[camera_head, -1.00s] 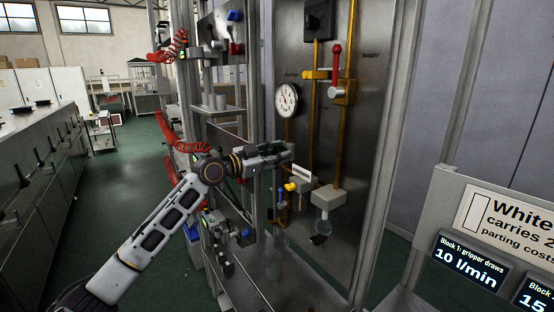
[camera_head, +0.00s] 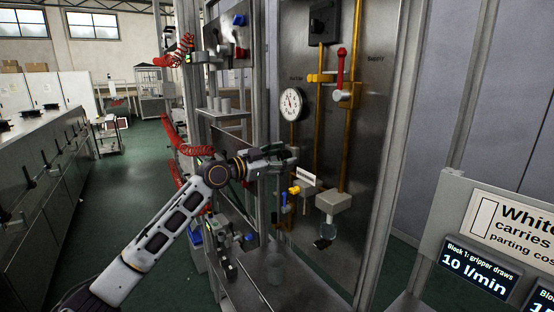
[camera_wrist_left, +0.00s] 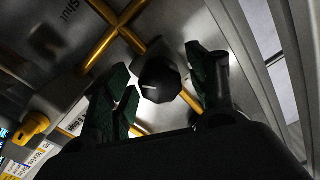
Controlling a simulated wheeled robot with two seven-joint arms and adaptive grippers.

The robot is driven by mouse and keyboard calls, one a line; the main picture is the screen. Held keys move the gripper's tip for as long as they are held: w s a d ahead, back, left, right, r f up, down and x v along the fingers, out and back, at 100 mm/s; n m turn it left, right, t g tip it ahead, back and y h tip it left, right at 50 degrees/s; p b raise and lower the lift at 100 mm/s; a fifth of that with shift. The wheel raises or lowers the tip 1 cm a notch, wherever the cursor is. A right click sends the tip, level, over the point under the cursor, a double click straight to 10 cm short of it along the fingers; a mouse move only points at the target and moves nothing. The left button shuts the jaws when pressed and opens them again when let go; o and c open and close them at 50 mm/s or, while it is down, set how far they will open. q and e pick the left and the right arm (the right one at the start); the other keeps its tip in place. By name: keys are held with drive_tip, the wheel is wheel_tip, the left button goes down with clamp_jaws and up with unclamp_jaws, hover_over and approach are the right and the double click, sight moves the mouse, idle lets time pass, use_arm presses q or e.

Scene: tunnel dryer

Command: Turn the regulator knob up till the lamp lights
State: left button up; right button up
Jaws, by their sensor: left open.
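The black round knob (camera_wrist_left: 158,82) with a white mark shows in the left wrist view, in front of yellow pipes. My left gripper (camera_wrist_left: 162,92) is open, with its green-padded fingers on either side of the knob; I cannot tell whether they touch it. In the head view my left gripper (camera_head: 295,158) is at the panel (camera_head: 362,130), below the round white-faced gauge (camera_head: 292,104), and the knob is hidden behind it. I cannot make out a lit lamp. My right gripper is not in view.
A red-handled valve (camera_head: 341,72) sits on the yellow pipes, right of the gauge. A yellow valve handle (camera_head: 294,190) and a white block (camera_head: 333,202) are below my gripper. A metal post (camera_head: 267,90) stands left of the panel. Green floor is open at left.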

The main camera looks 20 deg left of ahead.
use_arm(q)
drive_tip(key=v, duration=1.2)
idle(0.7)
drive_tip(key=shift+n, duration=0.3)
idle(0.5)
